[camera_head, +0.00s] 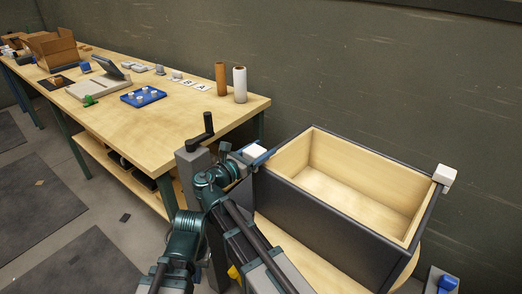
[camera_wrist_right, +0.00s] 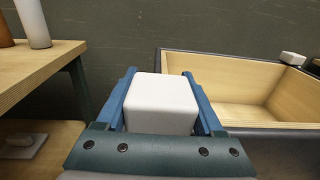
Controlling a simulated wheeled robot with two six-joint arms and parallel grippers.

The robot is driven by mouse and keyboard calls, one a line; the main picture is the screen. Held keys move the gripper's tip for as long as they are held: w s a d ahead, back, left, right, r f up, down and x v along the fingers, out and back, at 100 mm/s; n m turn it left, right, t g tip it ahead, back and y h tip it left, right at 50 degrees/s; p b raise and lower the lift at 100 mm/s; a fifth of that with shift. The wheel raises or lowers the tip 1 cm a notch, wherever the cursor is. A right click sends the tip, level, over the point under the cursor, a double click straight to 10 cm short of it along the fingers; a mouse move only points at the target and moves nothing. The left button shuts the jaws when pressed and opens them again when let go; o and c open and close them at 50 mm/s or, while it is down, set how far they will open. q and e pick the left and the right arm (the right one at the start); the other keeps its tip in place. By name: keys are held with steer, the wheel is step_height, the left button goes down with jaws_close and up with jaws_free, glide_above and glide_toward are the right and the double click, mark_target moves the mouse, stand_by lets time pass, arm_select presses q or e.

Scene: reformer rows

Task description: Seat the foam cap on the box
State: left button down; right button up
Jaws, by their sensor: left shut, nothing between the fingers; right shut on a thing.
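A white foam cap (camera_wrist_right: 162,100) is held between the blue fingers of my right gripper (camera_wrist_right: 160,88). The cap also shows in the head view (camera_head: 255,150). My right gripper also shows there (camera_head: 258,157), shut on the cap beside the left end of the box. The open box (camera_head: 320,222) has dark outer walls and a pale wooden inside. In the wrist view the box (camera_wrist_right: 235,92) lies beyond the cap and to the right. I cannot tell whether the cap touches the box. My left gripper cannot be made out.
Another white block (camera_head: 446,175) sits on the box's right corner. A grey post with a black crank (camera_head: 203,135) stands left of my gripper. A long wooden bench (camera_head: 180,125) holds a blue tray (camera_head: 143,97), two rolls and other items. A dark wall stands behind.

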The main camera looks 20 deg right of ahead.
arm_select(q)
steer(key=shift+f+b, duration=0.6)
steer(key=shift+f, duration=0.1)
arm_select(e)
steer(key=shift+f, duration=0.7)
steer(key=o, duration=1.3)
arm_select(q)
steer(key=shift+r, duration=0.1)
steer(key=shift+a, duration=0.1)
arm_select(e)
steer(key=shift+s+a, duration=0.1)
